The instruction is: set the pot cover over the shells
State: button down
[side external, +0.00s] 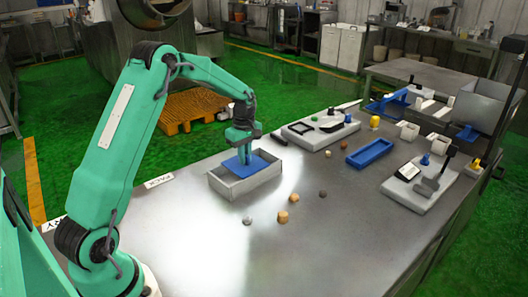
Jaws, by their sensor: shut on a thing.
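My gripper (244,157) is at the grey open box (246,187) near the middle of the table, pointing down. It is shut on a flat blue piece, which I take for the pot cover (259,164). The blue cover lies over the box opening, level or slightly tilted; I cannot tell whether it touches the rim. The inside of the box below it is mostly hidden, and I make out no shells there. Several small tan and grey lumps (282,217) lie loose on the table to the right of the box; I cannot tell whether they are shells.
A blue tray (370,153) lies to the right. A pale board with black parts (318,130) stands behind, and another fixture (420,184) is at the right. A yellow piece (375,122) stands near the back. The table front (300,260) is bare.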

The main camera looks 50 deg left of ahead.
aim_at(231, 170)
jog(key=shift+s+d+r, duration=0.1)
jog(key=shift+s, duration=1.35)
jog(key=shift+s+d+r, duration=0.1)
jog(key=shift+s, duration=1.3)
jog(key=c, duration=1.4)
grip_release()
jog(key=shift+f, duration=0.1)
jog(key=shift+c, duration=0.2)
notch_tip(231, 170, up, 8)
